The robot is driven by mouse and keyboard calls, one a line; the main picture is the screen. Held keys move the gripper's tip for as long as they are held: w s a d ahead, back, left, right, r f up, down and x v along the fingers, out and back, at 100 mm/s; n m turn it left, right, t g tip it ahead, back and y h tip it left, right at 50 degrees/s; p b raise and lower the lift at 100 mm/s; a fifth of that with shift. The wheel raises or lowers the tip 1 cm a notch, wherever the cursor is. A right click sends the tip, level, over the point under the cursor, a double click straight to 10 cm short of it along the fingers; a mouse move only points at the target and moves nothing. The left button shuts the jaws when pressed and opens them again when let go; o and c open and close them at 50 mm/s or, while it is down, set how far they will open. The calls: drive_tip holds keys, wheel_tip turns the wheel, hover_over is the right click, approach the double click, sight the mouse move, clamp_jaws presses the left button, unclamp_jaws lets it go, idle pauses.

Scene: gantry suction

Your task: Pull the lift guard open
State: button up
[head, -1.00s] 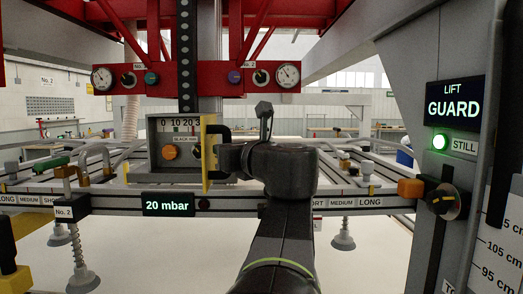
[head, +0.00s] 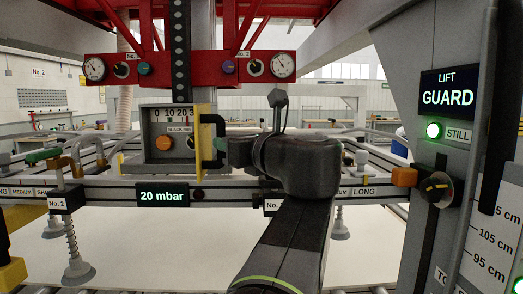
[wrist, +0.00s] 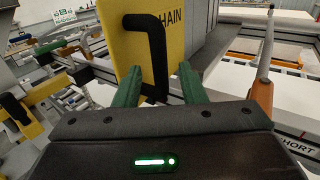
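The guard is a yellow panel (head: 202,180) at the right of the slack gauge box. It stands nearly edge-on in the head view. In the wrist view the yellow panel (wrist: 118,32) faces me, with part of the word "CHAIN" on it. Its black handle (head: 219,128) is on the right-hand side; the wrist view shows the handle (wrist: 156,50) upright between my fingers' directions. My gripper (wrist: 158,85) is open, its green fingers spread either side of the handle's lower end. Whether a finger touches the handle is unclear.
The slack gauge box (head: 150,150) has an orange knob (head: 164,143). A rail with a "20 mbar" display (head: 162,196) runs below. At right, a "LIFT GUARD" sign (head: 448,92) hangs above a green "STILL" lamp (head: 433,130). Suction cups (head: 79,271) hang at left.

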drive_tip(key=v, duration=0.8)
drive_tip(key=shift+s+d+b, duration=0.15)
drive_tip(key=shift+s+b, duration=0.15)
drive_tip(key=shift+b, duration=0.1)
drive_tip(key=p+x, duration=0.1)
drive_tip(key=x, duration=1)
drive_tip(key=shift+w, duration=0.2)
idle(0.5)
idle(0.3)
